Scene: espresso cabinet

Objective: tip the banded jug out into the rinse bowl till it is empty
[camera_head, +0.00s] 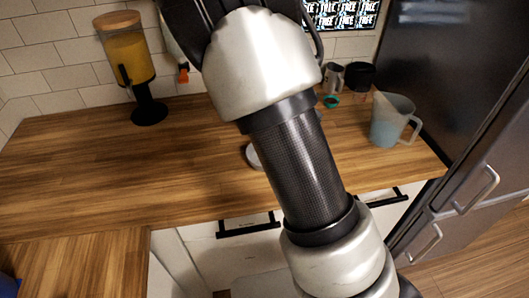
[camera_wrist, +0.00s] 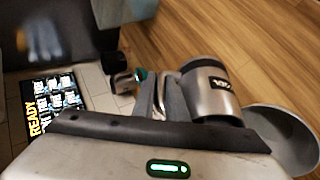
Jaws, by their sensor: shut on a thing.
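The banded jug (camera_wrist: 208,98) is silver with a dark, lettered band and shows in the wrist view, right of centre. My gripper (camera_wrist: 170,98) is shut on it at its left side. The wrist view is rolled, so I cannot tell how far the jug is tilted, and its inside is hidden. A pale grey round bowl (camera_wrist: 287,133), which looks like the rinse bowl, is at the right edge of the wrist view, just beyond the jug. In the head view only a sliver of the bowl (camera_head: 252,156) shows beside my arm, which hides my gripper and the jug.
A clear pitcher with bluish contents (camera_head: 391,122) stands at the counter's right. A steel jug (camera_head: 333,77), a black container (camera_head: 360,77) and a small teal item (camera_head: 331,101) are at the back. A yellow-filled dispenser (camera_head: 128,55) stands back left. The left counter (camera_head: 120,165) is clear.

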